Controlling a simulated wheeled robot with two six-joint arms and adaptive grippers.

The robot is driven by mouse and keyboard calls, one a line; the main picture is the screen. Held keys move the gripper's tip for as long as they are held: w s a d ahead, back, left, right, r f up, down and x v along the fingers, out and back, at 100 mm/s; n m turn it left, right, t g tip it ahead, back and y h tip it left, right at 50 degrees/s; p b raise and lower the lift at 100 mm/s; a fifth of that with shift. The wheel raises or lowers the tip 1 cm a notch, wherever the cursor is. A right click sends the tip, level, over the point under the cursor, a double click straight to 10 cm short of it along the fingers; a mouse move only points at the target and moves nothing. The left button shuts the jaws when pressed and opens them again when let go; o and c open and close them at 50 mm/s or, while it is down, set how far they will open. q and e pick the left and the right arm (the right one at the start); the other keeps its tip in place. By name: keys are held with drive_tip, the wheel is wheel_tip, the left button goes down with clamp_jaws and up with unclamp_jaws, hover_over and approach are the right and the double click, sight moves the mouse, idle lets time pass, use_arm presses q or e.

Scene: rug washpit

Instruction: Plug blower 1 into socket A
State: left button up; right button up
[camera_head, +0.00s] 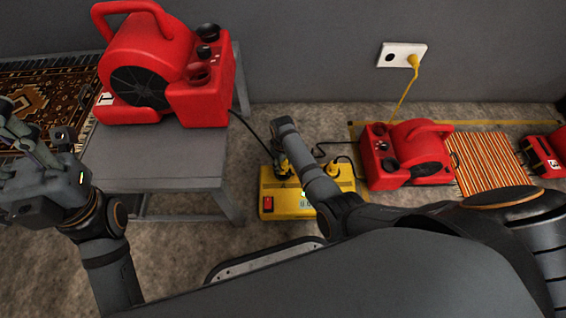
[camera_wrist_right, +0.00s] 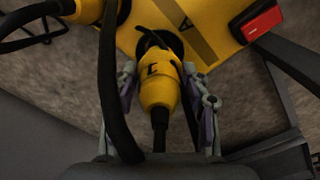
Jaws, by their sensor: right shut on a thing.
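The yellow power box (camera_head: 345,187) stands on the floor, with a red switch and a small display. It also fills the top of the right wrist view (camera_wrist_right: 215,50). The letter A is marked on it next to a black round socket (camera_wrist_right: 174,40). My right gripper (camera_head: 281,150) is shut on a yellow plug (camera_wrist_right: 158,85) with a black cord, its front end at this socket. I cannot tell how deep it sits. A red blower (camera_head: 150,65) stands on the grey table; its number is unreadable. My left gripper (camera_head: 22,160) is raised at the left edge, its fingertips unclear.
Another red blower (camera_head: 408,155) stands right of the box. A second yellow plug (camera_wrist_right: 88,8) and looping black cords lie close to my right gripper. A wall outlet (camera_head: 402,56) holds a yellow plug. The grey table (camera_head: 155,170) stands left of the box.

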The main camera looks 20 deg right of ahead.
sight(283, 168)
idle(0.5)
drive_tip(key=shift+p, duration=0.35)
drive_tip(key=shift+f+b, duration=1.2)
drive_tip(key=shift+f, duration=0.65)
drive_tip(key=o, duration=1.3)
drive_tip(key=shift+r, duration=0.1)
wheel_tip(283, 168, up, 12)
drive_tip(key=shift+f, duration=0.1)
